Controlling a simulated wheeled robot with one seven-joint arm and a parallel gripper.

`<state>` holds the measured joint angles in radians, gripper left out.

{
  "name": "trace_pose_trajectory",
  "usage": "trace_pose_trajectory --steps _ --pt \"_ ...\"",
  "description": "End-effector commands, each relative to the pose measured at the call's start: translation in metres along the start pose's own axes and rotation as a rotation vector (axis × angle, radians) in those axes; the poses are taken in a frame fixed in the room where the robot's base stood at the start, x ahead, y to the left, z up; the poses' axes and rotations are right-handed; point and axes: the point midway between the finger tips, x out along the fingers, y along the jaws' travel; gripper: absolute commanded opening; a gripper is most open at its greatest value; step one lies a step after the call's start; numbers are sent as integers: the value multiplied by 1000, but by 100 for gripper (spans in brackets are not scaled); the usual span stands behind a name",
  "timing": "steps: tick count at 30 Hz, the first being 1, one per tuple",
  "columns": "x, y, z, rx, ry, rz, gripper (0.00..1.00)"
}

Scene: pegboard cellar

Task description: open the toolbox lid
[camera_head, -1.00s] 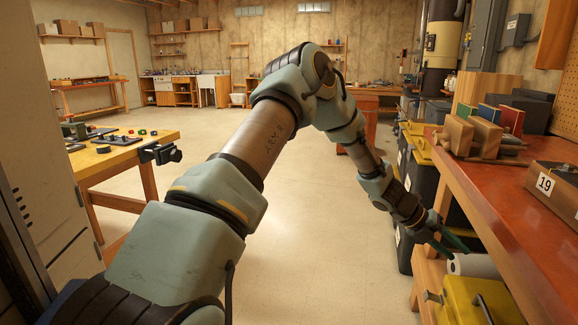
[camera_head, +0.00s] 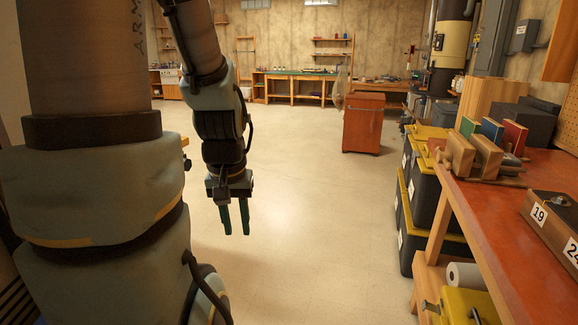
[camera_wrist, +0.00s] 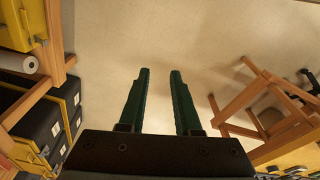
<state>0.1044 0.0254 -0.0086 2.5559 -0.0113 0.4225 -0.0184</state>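The yellow toolbox (camera_head: 462,303) sits low at the right, on the shelf under the red-topped bench. Its lower part is cut off by the picture edge, and I cannot see enough to tell how its lid stands. A yellow box that looks like it also shows at the upper left of the wrist view (camera_wrist: 14,28). My gripper (camera_head: 237,232) hangs over open floor, pointing down, well to the left of the toolbox. In the wrist view its two green fingers (camera_wrist: 160,72) are apart with only floor between them.
A white paper roll (camera_head: 468,275) lies by the toolbox. Black bins with yellow lids (camera_head: 424,200) are stacked beyond. The bench (camera_head: 500,215) overhangs the toolbox and carries books and a numbered box (camera_head: 552,218). A red cabinet (camera_head: 362,125) stands farther back. The middle floor is clear.

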Motion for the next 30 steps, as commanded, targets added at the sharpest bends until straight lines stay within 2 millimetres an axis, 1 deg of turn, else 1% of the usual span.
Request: trace_pose_trajectory --steps 1,7,8,11,14,15,17,18,20,21,23,24,26,27,29,30 --pt "-1 -2 2 12 1 -3 25" --pt "1 -2 2 17 0 -3 3" --pt "4 -1 1 15 -3 -1 0" --pt "23 10 -4 -6 -26 17 0" --pt "61 33 -14 -51 -72 57 0" --pt "80 46 -18 -76 -97 79 0" --pt "111 68 -24 -119 -141 116 0" --pt "130 83 -27 -149 -170 142 0" --pt "160 108 -31 -196 -217 182 0" --pt "179 124 -32 -230 -249 210 0" --pt "207 150 -33 -281 -302 252 0" --pt "226 168 -33 -318 -338 280 0" --pt "254 195 -32 -374 -394 322 0" --pt "272 213 -30 -413 -434 350 0" --pt "297 241 -28 -474 -496 392 0" --pt "314 259 -25 -518 -541 420 0"
